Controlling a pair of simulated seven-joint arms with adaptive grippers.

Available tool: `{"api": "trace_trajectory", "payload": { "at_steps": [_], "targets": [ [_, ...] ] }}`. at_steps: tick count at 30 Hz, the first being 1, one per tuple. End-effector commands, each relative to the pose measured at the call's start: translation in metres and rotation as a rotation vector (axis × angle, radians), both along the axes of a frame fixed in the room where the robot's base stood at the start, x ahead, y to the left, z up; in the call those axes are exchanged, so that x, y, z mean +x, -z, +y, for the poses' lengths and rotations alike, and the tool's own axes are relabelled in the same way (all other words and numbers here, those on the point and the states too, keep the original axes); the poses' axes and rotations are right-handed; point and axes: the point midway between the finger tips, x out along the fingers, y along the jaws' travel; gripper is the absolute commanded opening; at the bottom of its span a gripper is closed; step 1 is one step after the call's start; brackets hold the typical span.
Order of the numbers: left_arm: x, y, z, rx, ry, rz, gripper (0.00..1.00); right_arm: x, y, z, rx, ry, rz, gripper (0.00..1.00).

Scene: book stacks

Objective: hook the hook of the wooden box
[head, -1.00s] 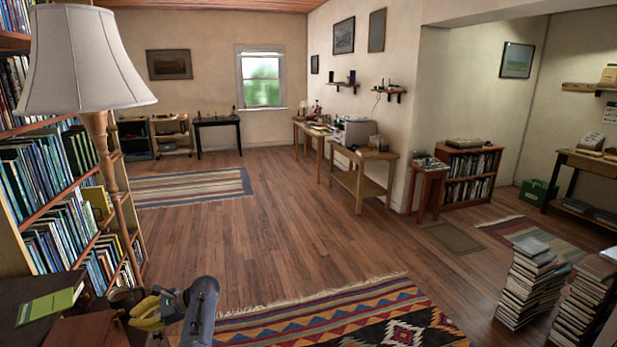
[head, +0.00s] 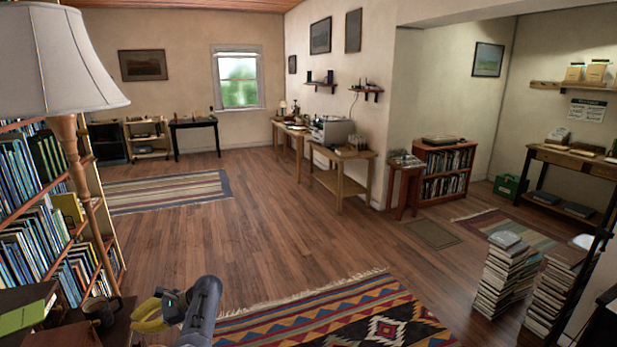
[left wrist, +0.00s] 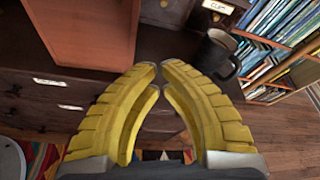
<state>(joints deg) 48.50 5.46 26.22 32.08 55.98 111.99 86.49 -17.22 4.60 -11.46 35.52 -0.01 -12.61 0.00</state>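A reddish-brown wooden box (head: 70,335) sits on the dark desk at the lower left of the head view, cut off by the frame. A reddish-brown box side (left wrist: 90,35) also shows at the upper left of the left wrist view. I cannot make out a hook on it. My left gripper (head: 148,318) has yellow fingers and is just right of the desk. In the left wrist view its fingertips (left wrist: 157,69) come together with nothing seen between them, apart from the box. My right gripper is not in view.
A dark mug (head: 101,312) stands on the desk, and also shows in the left wrist view (left wrist: 216,52). A green book (head: 25,317) lies at left. A lamp (head: 60,60) and bookshelf stand behind. Book stacks (head: 505,275) are on the floor at right. The middle floor is open.

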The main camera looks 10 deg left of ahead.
Motion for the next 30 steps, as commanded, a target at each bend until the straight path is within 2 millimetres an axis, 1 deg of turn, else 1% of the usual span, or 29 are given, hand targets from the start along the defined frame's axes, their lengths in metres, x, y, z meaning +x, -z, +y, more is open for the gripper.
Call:
{"api": "trace_trajectory", "payload": {
  "at_steps": [10,11,12,16,18,19,20,22,24,27,30],
  "targets": [
    [0.001,-0.001,-0.002,-0.001,0.000,0.000,0.00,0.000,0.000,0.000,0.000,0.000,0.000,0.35],
    [0.001,-0.001,-0.002,-0.001,0.000,0.000,0.09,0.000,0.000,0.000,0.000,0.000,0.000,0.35],
    [0.001,-0.001,-0.002,-0.001,0.000,0.000,0.13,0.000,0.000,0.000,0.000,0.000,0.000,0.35],
    [0.002,-0.002,-0.002,-0.001,0.000,-0.003,0.28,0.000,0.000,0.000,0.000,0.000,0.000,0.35],
    [0.009,-0.008,-0.006,-0.005,0.005,-0.015,0.35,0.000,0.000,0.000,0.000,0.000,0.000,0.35],
    [0.013,-0.011,-0.010,-0.010,0.007,-0.024,0.35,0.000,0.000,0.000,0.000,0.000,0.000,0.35],
    [0.020,-0.016,-0.015,-0.014,0.011,-0.038,0.35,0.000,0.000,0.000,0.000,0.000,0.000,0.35],
    [0.036,-0.040,-0.029,-0.011,0.012,-0.081,0.35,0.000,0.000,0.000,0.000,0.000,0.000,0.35],
    [0.046,-0.068,-0.044,-0.015,0.003,-0.078,0.35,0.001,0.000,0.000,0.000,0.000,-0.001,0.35],
    [0.049,-0.097,-0.059,-0.043,-0.007,-0.017,0.35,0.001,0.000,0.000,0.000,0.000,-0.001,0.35],
    [0.047,-0.121,-0.072,-0.086,-0.013,0.064,0.35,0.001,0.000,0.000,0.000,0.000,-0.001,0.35]
  ]
}}
